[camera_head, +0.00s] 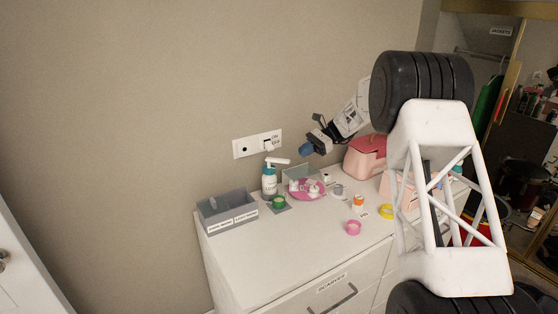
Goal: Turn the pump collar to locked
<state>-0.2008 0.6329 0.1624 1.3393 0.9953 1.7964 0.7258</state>
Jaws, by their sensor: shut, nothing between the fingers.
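The pump bottle (269,182) stands upright at the back of the white dresser top, near the wall. It is whitish with a teal label, and its white pump head (279,161) has a spout pointing right. The collar sits below the head, too small here to read any mark or tell its turned position. My gripper (306,149), dark with blue at the tips, is shut and empty. In the picture it is up and to the right of the pump head, apart from it.
A grey divided bin (228,222) stands left of the bottle. A green round item (279,201), a pink dish (305,189) with white pieces, and an orange-white bottle (358,202) are nearby. A pink box (364,158) stands right. A wall socket plate (257,144) is behind.

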